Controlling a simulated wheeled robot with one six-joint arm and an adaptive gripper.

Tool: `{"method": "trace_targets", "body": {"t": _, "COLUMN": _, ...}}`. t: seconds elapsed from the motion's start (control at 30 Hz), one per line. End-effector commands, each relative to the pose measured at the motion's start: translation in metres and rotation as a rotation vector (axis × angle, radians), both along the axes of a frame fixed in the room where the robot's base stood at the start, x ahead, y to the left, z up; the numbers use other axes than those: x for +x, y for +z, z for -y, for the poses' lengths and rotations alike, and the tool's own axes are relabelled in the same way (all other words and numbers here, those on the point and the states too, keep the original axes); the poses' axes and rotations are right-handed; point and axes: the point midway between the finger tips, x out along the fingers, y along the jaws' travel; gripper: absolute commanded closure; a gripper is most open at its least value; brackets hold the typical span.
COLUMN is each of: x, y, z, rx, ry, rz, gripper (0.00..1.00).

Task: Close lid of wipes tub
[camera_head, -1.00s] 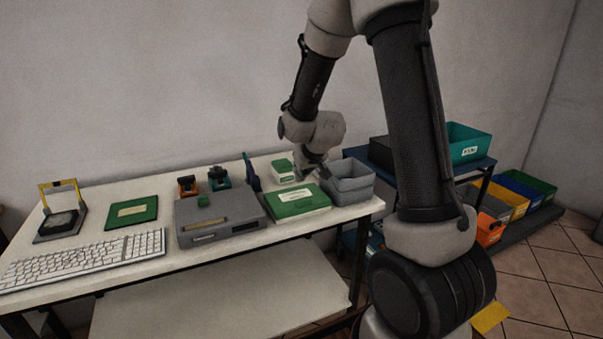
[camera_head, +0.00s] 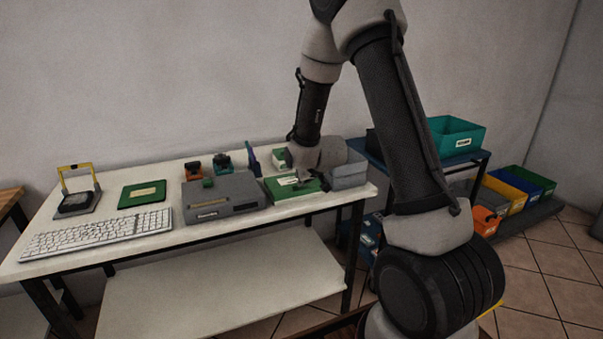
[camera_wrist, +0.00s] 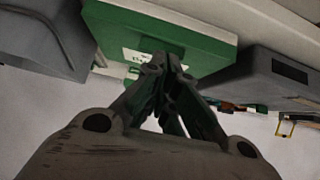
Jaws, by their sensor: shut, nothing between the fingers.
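A white box with a flat green lid (camera_head: 283,192) stands near the right end of the table; its lid carries a pale label. It fills the top of the wrist view (camera_wrist: 205,45). A smaller white and green box (camera_head: 281,158) stands behind it. No label is readable, so I cannot tell for sure which is the wipes tub. The front box's lid looks down flat. My gripper (camera_head: 301,179) is low over that lid, its fingers (camera_wrist: 165,62) shut and empty, overlapping the label in the wrist view. Whether they touch the lid is unclear.
A grey bin (camera_head: 349,174) stands close on the right, and a grey device (camera_head: 222,198) close on the left. Further left are a green pad (camera_head: 142,194), a keyboard (camera_head: 95,235) and a yellow-framed stand (camera_head: 77,200). A blue upright piece (camera_head: 251,158) stands behind the device.

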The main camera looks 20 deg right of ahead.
Motion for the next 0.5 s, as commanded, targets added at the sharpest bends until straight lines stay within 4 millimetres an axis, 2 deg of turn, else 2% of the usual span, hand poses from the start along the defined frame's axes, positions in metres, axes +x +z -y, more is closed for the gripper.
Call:
{"method": "trace_targets", "body": {"t": 0.2, "x": -0.001, "y": -0.015, "z": 0.000, "rx": 0.000, "ry": 0.000, "rz": -0.001, "gripper": 1.00}}
{"method": "trace_targets", "body": {"t": 0.5, "x": -0.001, "y": -0.022, "z": 0.000, "rx": 0.000, "ry": 0.000, "rz": 0.000, "gripper": 1.00}}
